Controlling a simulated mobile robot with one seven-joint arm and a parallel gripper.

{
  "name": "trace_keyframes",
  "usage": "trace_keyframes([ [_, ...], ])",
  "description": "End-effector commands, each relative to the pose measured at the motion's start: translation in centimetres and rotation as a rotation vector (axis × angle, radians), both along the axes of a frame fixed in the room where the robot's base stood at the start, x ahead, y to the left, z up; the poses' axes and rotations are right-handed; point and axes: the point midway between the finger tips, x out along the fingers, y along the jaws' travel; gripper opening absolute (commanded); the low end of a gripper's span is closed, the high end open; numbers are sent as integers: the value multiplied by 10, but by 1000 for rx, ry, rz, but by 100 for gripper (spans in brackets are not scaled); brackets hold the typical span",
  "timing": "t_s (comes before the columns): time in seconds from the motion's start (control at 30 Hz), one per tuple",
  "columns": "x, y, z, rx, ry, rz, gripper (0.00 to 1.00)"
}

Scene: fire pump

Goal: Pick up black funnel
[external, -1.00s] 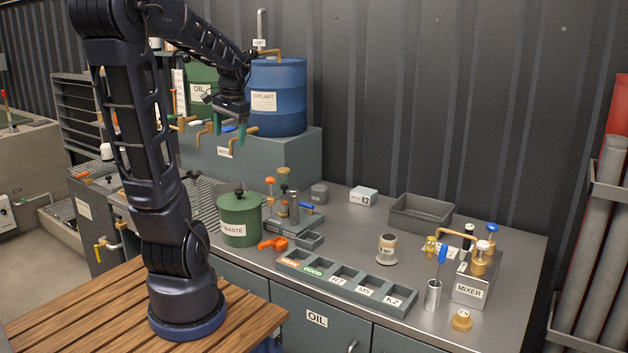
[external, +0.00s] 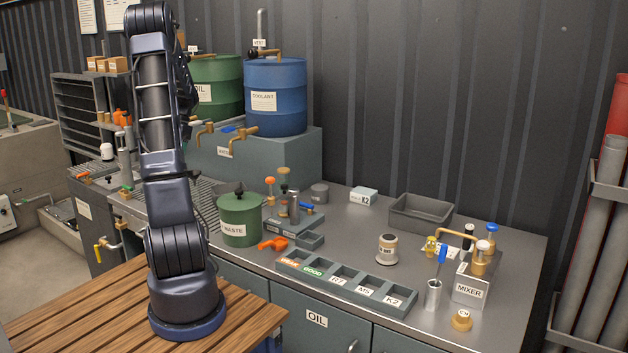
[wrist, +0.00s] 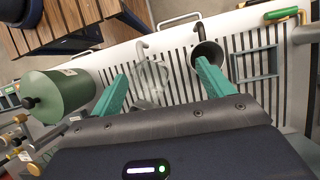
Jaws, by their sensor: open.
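In the wrist view, a dark funnel (wrist: 207,51) lies over the slatted drain area of the counter, its wide mouth showing, next to the tip of my gripper's right finger. My gripper (wrist: 162,72) is open, with its two green fingers spread apart. The right finger overlaps the funnel's lower rim in the picture; I cannot tell whether they touch. A clear, see-through object (wrist: 151,82) stands between the fingers. In the external view, my arm hides the gripper and I cannot make out the funnel.
The green waste drum (external: 240,222) stands right of my arm on the counter; it also shows left of the fingers in the wrist view (wrist: 62,97). Oil and blue coolant barrels (external: 276,98) stand behind. The slatted drain (wrist: 262,50) continues right of the funnel.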

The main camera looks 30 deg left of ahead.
Motion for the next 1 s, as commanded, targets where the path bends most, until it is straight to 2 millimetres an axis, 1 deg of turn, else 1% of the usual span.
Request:
trace_keyframes([
  [0.03, 1, 18, -13, -17, 2, 0, 80],
  [0.1, 5, 38, -26, -30, -5, -8, 80],
  [0.17, 11, 54, -38, -40, -18, -18, 80],
  [0.27, 27, 77, -55, -47, -50, -34, 80],
  [0.37, 51, 98, -70, -43, -102, -55, 80],
  [0.47, 86, 116, -82, -34, -177, -75, 80],
  [0.5, 103, 123, -86, -27, -214, -83, 80],
  [0.6, 144, 135, -90, -9, -307, -99, 80],
  [0.7, 171, 142, -90, 4, -372, -102, 80],
  [0.8, 185, 145, -89, 11, -407, -104, 80],
  [0.93, 190, 146, -92, 13, -420, -105, 80],
  [1.0, 191, 146, -98, 13, -420, -106, 80],
])
